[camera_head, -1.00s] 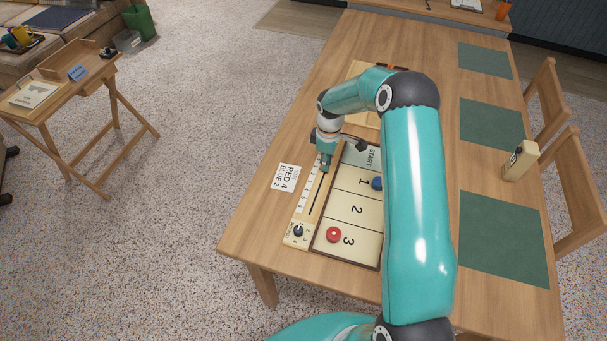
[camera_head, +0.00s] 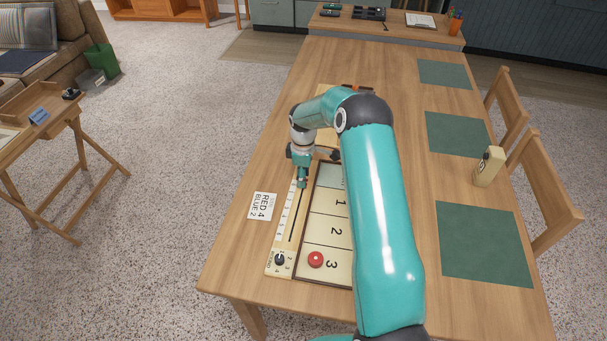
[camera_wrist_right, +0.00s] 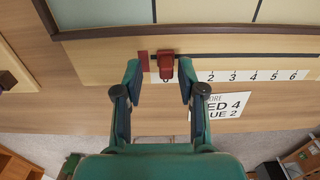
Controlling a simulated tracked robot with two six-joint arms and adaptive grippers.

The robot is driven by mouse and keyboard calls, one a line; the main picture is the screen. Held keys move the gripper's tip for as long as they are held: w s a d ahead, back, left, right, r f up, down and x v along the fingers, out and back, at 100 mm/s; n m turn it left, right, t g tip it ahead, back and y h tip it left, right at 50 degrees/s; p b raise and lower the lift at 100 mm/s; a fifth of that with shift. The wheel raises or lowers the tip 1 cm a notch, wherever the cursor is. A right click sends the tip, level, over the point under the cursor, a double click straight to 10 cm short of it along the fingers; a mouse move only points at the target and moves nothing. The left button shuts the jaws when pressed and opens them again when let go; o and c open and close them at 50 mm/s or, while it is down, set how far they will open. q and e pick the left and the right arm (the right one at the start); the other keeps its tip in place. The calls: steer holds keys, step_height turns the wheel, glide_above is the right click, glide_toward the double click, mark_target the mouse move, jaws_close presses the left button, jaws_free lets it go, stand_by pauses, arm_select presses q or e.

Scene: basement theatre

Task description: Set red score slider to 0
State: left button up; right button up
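The red score slider (camera_wrist_right: 166,70) sits on the scale strip (camera_wrist_right: 250,76) at the board's edge, at the left end of the visible numbers 2 to 6. My right gripper (camera_wrist_right: 160,76) is open, with one finger on each side of the slider; small gaps show on both sides. A flat red mark (camera_wrist_right: 143,61) lies just left of the slider. In the head view my right gripper (camera_head: 303,182) points down at the far end of the strip (camera_head: 286,215) and hides the slider. The lower numbers are not readable. My left gripper is not in view.
The score card (camera_head: 262,207) reading RED 4, BLUE 2 lies beside the strip. A red puck (camera_head: 316,260) lies on the numbered board (camera_head: 331,217), near a black knob (camera_head: 280,259). My right arm hides part of the board. Green mats (camera_head: 483,244) lie at right.

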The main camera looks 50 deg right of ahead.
steer(key=shift+r, duration=0.1)
step_height(320, 180, up, 12)
stand_by(0.5)
steer(key=shift+f, duration=0.2)
